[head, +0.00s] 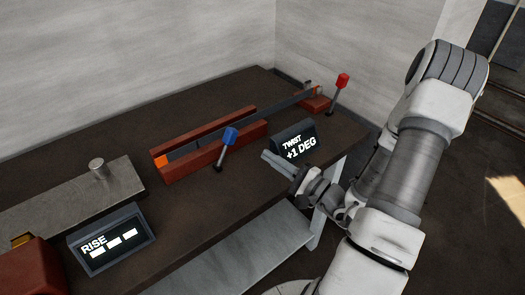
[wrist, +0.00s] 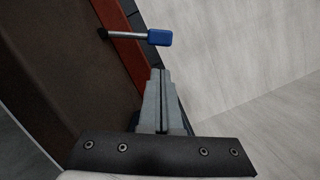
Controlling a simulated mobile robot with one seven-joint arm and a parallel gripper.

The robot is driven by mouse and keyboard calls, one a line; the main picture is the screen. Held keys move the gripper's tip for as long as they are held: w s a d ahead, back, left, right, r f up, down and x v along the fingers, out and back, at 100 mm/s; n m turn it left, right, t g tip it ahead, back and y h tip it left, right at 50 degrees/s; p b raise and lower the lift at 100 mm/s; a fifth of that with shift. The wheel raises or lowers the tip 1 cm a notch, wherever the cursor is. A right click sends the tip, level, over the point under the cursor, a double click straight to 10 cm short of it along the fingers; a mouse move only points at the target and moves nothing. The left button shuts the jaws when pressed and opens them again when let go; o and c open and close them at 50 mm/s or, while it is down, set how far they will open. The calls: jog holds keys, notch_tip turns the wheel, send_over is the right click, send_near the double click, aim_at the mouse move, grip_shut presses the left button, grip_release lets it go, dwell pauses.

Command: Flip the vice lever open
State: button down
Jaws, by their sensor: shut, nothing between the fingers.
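A lever with a blue handle (head: 230,136) stands tilted at the near side of the long red-brown vice (head: 210,150) on the bench. Its blue handle (wrist: 159,37) also shows in the wrist view, ahead of the fingertips, with its rod running left. A second lever with a red handle (head: 342,80) stands at the far right end of the bench. My gripper (head: 266,158) is shut and empty, to the right of the blue lever and in front of the TWIST display. In the wrist view my gripper's fingers (wrist: 158,74) lie together, apart from the blue handle.
The TWIST display (head: 296,142) reads +1 DEG and stands close behind my gripper. A RISE display (head: 111,238) and a grey metal block with a round knob (head: 97,165) are at the left. The dark bench top (head: 195,205) is clear in front of the vice. Walls rise behind.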

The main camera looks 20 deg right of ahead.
aim_at(225, 149)
jog(key=x, duration=0.8)
jog(key=shift+w+a+r, duration=0.1)
jog(key=shift+w+a, duration=0.05)
jog(key=shift+w, duration=0.15)
jog(key=shift+r, duration=0.1)
jog(key=shift+s+a+r+n, duration=0.1)
jog(key=shift+a+n, duration=0.1)
jog(key=shift+n, duration=0.1)
